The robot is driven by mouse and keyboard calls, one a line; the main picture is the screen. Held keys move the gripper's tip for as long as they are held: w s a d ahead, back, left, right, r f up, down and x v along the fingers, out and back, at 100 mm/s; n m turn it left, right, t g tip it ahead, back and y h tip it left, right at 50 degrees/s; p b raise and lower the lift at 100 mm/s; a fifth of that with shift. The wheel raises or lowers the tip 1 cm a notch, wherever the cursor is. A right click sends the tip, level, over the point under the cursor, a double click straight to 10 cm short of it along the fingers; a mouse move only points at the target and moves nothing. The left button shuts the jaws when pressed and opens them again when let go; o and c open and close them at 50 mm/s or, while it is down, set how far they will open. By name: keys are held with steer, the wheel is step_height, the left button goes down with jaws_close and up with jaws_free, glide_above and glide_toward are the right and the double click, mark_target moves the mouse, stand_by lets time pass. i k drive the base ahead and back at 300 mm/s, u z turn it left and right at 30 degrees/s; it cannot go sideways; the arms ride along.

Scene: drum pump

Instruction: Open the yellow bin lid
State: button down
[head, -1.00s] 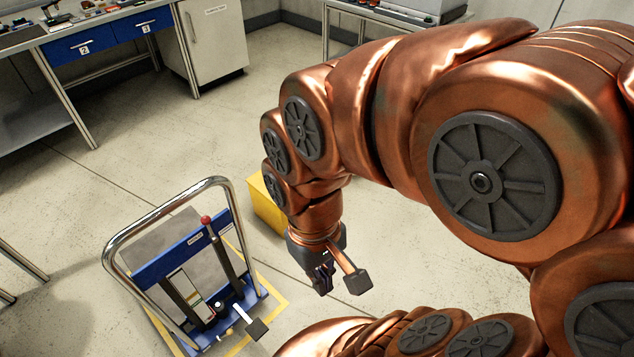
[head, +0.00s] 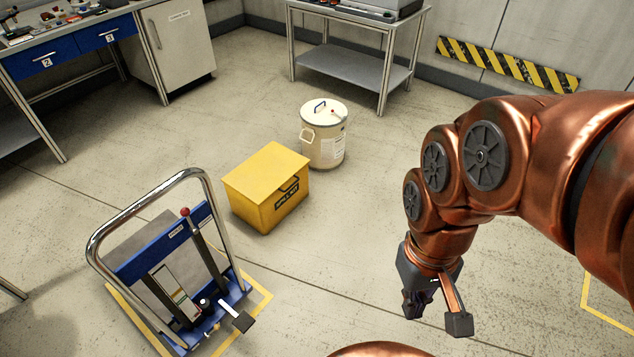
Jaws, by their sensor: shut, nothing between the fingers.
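The yellow bin (head: 258,205) stands on the floor near the middle of the head view, with dark lettering on its front side. Its flat yellow lid (head: 266,170) lies closed on top. My gripper (head: 418,305) hangs over the floor to the right of the bin and nearer to me, clearly apart from it. The gripper is shut and empty, pointing down. Nothing hides the bin or its lid.
A cream drum (head: 324,140) stands just behind the bin on the right. A blue trolley with a chrome handle (head: 150,200) stands to the left and nearer. A steel table (head: 350,65) and a blue-drawer workbench (head: 80,60) are at the back. Floor between bin and gripper is clear.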

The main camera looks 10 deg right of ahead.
mark_target(259, 177)
steer(key=z, duration=0.15)
steer(key=i, duration=0.75)
steer(key=u, duration=0.6)
steer(key=i, duration=0.6)
steer(key=u, duration=0.6)
